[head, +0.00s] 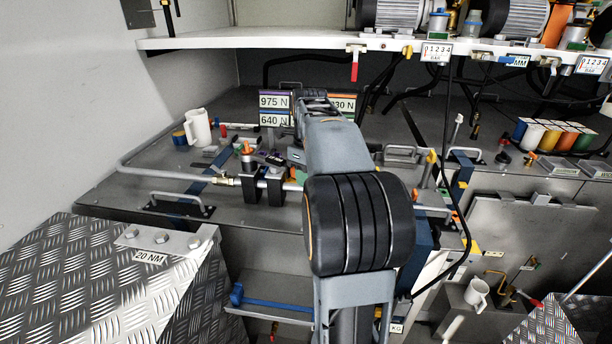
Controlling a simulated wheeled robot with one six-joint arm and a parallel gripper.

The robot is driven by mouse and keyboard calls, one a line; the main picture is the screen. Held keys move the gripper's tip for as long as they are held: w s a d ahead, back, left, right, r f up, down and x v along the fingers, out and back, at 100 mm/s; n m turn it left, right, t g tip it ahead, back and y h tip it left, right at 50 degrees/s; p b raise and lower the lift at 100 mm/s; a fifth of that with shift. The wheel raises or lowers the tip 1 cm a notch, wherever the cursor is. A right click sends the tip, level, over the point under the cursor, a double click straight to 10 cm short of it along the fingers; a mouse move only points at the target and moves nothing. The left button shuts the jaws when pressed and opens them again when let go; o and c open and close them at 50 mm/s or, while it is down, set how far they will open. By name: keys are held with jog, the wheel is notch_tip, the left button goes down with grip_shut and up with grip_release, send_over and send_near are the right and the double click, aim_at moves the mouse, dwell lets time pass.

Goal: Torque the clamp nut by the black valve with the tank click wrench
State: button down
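My arm reaches away over the bench, and the wrist end (312,100) is far off and small. The fingers are hidden behind my arm links, so I cannot see whether they hold anything. A horizontal grey pipe (165,174) runs left of my arm through two black clamp blocks (250,184). An orange-topped fitting (249,150) stands just behind them. I cannot make out which small part is the clamp nut or the black valve. A blue bar (275,304) with a rounded end lies on a lower ledge; I cannot tell if it is the click wrench.
A white mug (197,128) stands at the back left. A white shelf (300,42) with motors and gauges hangs above. Number plates (274,110) stand near my wrist. A tread-plate box (90,275) fills the near left. Hoses and coloured containers (550,135) are at right.

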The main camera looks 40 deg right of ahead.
jog(key=d+n, duration=0.1)
jog(key=w+d+n, duration=0.1)
jog(key=d, duration=0.1)
jog(key=shift+w+d, duration=0.15)
jog(key=shift+w, duration=0.05)
dwell(0.5)
jog(key=shift+w+d+n, duration=0.5)
jog(key=shift+d, duration=0.25)
jog(key=shift+w+d+n, duration=0.5)
jog(key=shift+d, duration=0.2)
jog(key=shift+s+a, duration=0.1)
jog(key=shift+s+a+m+b, duration=0.5)
jog(key=shift+a+b, duration=0.05)
jog(key=shift+a, duration=0.2)
jog(key=shift+s+a+m+b, duration=0.45)
jog(key=shift+a+m+b, duration=0.05)
jog(key=shift+a, duration=0.2)
